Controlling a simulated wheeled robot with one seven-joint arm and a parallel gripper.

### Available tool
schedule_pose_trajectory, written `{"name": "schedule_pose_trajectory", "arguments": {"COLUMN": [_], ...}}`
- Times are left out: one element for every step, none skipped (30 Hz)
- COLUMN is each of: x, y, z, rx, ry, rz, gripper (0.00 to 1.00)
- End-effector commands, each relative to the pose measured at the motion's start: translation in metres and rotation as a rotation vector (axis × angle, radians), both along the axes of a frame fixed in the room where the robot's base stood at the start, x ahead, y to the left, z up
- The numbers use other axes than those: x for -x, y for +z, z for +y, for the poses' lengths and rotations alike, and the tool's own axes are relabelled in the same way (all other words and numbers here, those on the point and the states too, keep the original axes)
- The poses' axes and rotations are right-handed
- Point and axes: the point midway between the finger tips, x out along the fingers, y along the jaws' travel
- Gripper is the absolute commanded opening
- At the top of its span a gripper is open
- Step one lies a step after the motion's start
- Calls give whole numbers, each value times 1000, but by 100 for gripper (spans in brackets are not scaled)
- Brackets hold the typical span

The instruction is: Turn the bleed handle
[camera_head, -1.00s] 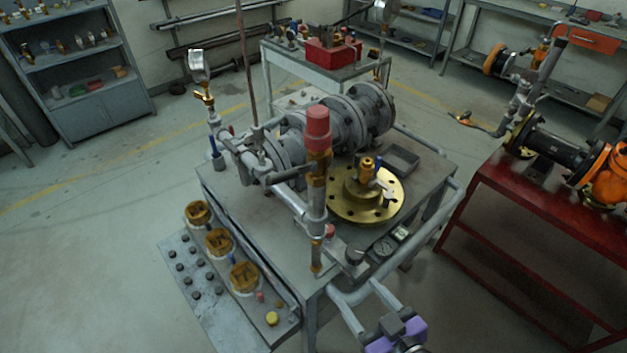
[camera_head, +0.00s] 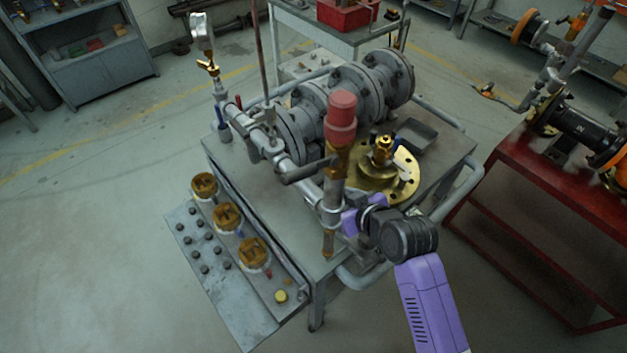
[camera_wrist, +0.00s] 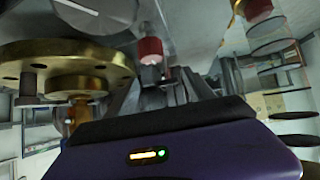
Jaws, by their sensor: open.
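The pipe assembly stands on the grey bench, with an upright red-capped column (camera_head: 340,120) at its front. A dark grey lever (camera_head: 305,172) sticks out to the left of this column; I cannot tell for sure which part is the bleed handle. My gripper (camera_head: 348,218) is close to the column's lower part, right of it, its fingertips mostly hidden. In the wrist view my grey fingers (camera_wrist: 165,82) are open. A small red fitting (camera_wrist: 151,50) shows just beyond them; I cannot tell whether they touch it. No held object shows.
A brass flange (camera_head: 407,187) lies on the bench (camera_head: 250,185) behind my wrist; it fills the upper left of the wrist view (camera_wrist: 60,60). Large grey flanged pipes (camera_head: 345,110) stand behind. A red table (camera_head: 520,180) is at the right.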

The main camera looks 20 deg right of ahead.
Motion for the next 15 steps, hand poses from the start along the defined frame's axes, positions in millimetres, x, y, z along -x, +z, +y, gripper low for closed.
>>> {"name": "schedule_pose_trajectory", "arguments": {"x": [-13, -19, -25, -30, -34, -38, -41, -43, -45, -46, -47, -48, -49, -51, -53], "y": [5, 6, 8, 10, 11, 13, 14, 16, 16, 17, 17, 17, 16, 15, 12], "z": [1, 2, 3, 4, 5, 7, 8, 8, 9, 10, 10, 11, 11, 12, 13], "rx": [0, 0, -2, -1, -1, -2, -3, -3, -3, -4, -4, -4, -4, -4, -4], "ry": [20, 35, 53, 68, 80, 96, 107, 117, 127, 132, 137, 141, 143, 144, 144], "rz": [21, 37, 57, 71, 84, 100, 110, 119, 129, 134, 138, 142, 144, 146, 146], "gripper": [62, 62, 62, 62, 62, 62, 62, 62, 62, 62, 62, 62, 62, 62, 62]}}
